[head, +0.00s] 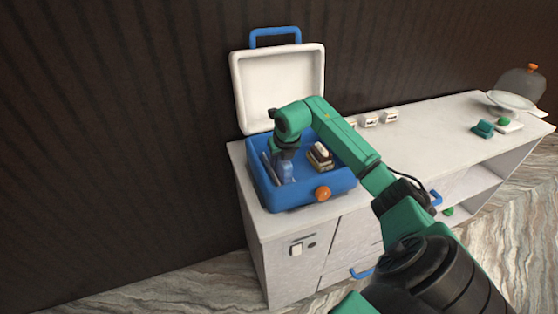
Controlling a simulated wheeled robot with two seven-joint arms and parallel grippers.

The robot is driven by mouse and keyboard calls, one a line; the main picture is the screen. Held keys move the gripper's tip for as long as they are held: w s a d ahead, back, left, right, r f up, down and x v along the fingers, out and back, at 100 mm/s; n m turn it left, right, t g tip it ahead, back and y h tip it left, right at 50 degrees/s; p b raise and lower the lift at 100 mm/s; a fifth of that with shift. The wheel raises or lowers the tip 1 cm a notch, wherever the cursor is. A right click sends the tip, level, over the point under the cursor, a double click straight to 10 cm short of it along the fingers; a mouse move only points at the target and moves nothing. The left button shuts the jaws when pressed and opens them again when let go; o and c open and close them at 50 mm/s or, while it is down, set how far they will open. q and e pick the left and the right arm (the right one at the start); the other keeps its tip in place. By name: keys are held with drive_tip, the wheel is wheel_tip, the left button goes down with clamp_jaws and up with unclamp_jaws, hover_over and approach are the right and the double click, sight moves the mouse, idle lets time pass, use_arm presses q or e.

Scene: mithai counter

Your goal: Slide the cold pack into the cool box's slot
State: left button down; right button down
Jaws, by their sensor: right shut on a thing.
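The blue cool box (308,196) stands open on the left end of the white counter, its white lid (278,82) with a blue handle raised at the back. My right gripper (286,158) points down into the left part of the box. It is shut on the light blue cold pack (287,171), which is upright inside the box's walls. The fingertips are partly hidden, and I cannot tell whether the pack is in the slot or above it. My left gripper is not in view.
Small dark and tan boxes (320,157) sit in the right part of the cool box. Small white blocks (371,121) stand behind my arm. A glass dome (521,86), a stand and green items (483,129) are at the far right. The counter's middle right is clear.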

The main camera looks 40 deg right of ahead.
drive_tip(key=shift+s+a+f, duration=0.15)
drive_tip(key=shift+s+f, duration=0.05)
drive_tip(key=shift+f, duration=0.25)
drive_tip(key=c, duration=0.5)
unclamp_jaws()
drive_tip(key=shift+f, duration=0.1)
drive_tip(key=shift+s, duration=0.1)
drive_tip(key=shift+r, duration=0.35)
drive_tip(key=v, duration=0.4)
drive_tip(key=b+v, duration=0.1)
drive_tip(key=v, duration=0.4)
drive_tip(key=b+v, duration=0.1)
drive_tip(key=v, duration=0.3)
drive_tip(key=shift+r, duration=0.4)
drive_tip(key=shift+a+r, duration=0.1)
drive_tip(key=shift+r, duration=0.4)
